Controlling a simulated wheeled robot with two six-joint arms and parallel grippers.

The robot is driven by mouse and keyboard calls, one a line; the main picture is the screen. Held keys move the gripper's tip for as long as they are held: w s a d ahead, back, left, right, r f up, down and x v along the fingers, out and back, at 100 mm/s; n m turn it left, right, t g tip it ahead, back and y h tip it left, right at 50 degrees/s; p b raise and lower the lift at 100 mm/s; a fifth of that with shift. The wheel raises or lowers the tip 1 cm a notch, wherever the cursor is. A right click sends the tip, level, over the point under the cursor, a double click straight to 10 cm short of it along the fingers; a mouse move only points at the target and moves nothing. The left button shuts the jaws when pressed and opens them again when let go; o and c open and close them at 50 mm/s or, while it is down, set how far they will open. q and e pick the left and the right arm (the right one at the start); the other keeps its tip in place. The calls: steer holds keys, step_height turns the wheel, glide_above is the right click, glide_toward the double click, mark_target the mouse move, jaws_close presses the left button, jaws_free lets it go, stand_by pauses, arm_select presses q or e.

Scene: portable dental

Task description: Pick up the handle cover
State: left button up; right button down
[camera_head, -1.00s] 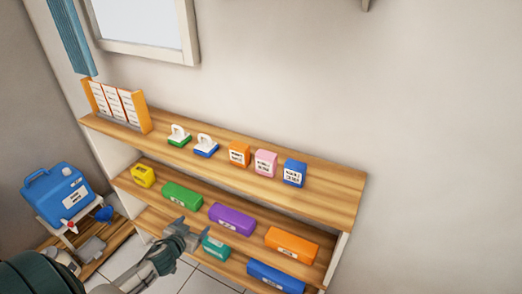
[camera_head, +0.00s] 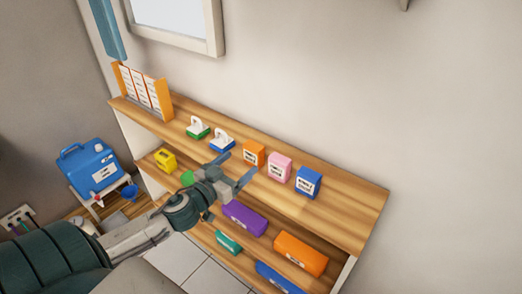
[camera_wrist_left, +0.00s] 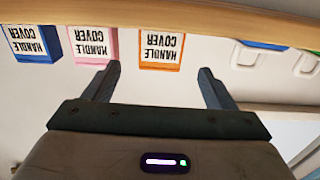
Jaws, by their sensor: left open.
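Three small boxes labelled "HANDLE COVER" stand in a row on the top shelf: an orange box (camera_head: 253,154), a pink box (camera_head: 280,167) and a blue box (camera_head: 308,182). The wrist view shows them upside down: the orange box (camera_wrist_left: 161,50) lies ahead between the finger lines, the pink box (camera_wrist_left: 92,45) and the blue box (camera_wrist_left: 34,43) to its left. My left gripper (camera_head: 238,168) is open and empty, in front of the shelf edge near the orange box; its fingers also show in the wrist view (camera_wrist_left: 160,72). My right gripper is not in view.
The shelf top (camera_head: 345,209) has free room right of the blue box. Two white-handled items, green-based (camera_head: 197,128) and blue-based (camera_head: 222,140), stand left of the orange box. An orange-ended rack (camera_head: 145,93) is further left. Lower shelves hold several coloured boxes.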

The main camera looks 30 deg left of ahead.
mark_target(250, 152)
arm_select(q)
steer(key=w+p, duration=0.1)
steer(key=w, duration=0.2)
steer(key=shift+r, duration=0.2)
steer(key=shift+w+p, duration=0.3)
steer(key=shift+w, duration=0.1)
steer(key=shift+w+d, duration=0.1)
steer(key=shift+w, duration=0.15)
steer(key=shift+w+f, duration=0.1)
steer(key=shift+w, duration=0.05)
steer(key=shift+w+p, duration=0.2)
steer(key=shift+p, duration=0.15)
steer(key=shift+w, duration=0.4)
steer(key=shift+w+d+p, duration=0.15)
steer(key=shift+w+p, duration=0.15)
steer(key=shift+w, duration=0.7)
steer(key=shift+w+d+p, duration=0.1)
steer(key=shift+w+p, duration=0.2)
steer(key=shift+w, duration=0.65)
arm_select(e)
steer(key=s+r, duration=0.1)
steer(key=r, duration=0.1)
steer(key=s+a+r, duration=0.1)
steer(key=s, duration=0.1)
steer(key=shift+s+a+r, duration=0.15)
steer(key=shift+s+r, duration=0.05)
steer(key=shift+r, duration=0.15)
